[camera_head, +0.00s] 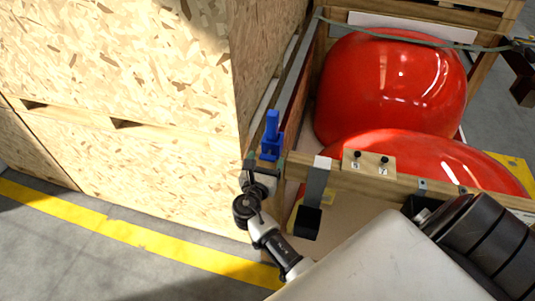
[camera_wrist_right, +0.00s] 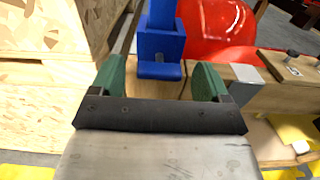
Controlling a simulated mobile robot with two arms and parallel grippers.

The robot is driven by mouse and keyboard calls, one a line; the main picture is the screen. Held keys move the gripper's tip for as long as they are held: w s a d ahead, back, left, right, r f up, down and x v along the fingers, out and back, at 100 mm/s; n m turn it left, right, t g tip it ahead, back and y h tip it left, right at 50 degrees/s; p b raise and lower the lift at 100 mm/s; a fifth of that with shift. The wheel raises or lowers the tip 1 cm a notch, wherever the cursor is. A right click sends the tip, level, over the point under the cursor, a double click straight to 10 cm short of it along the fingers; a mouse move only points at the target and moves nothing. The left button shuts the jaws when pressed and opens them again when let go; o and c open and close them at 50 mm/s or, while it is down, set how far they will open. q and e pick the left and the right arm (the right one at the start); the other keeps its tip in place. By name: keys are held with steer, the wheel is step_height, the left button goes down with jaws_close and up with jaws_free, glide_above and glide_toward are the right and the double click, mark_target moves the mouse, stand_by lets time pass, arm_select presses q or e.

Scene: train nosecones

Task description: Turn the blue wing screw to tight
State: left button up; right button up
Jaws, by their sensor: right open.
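The blue wing screw (camera_head: 271,127) stands upright at the left end of the wooden crate's front beam, next to the chipboard boxes. In the wrist view the blue wing screw (camera_wrist_right: 162,42) shows a tall upright part, a block and a lower tab; its top is cut off. My right gripper (camera_head: 265,166) is just in front of and below it. In the wrist view the green fingers of my right gripper (camera_wrist_right: 160,80) are wide apart, with the lower blue tab between or just beyond them. I cannot tell whether they touch it. My left gripper is not in view.
Two red nosecones (camera_head: 390,85) lie in the wooden crate. A small wooden plate (camera_head: 368,163) with two black knobs and a metal strap (camera_head: 318,180) sit on the beam (camera_head: 390,187). Tall chipboard boxes (camera_head: 130,80) stand close on the left. Floor at lower left is clear.

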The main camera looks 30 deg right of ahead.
steer(key=shift+x, duration=1.05)
steer(key=c, duration=0.9)
steer(key=shift+f, duration=0.1)
steer(key=shift+c, duration=0.2)
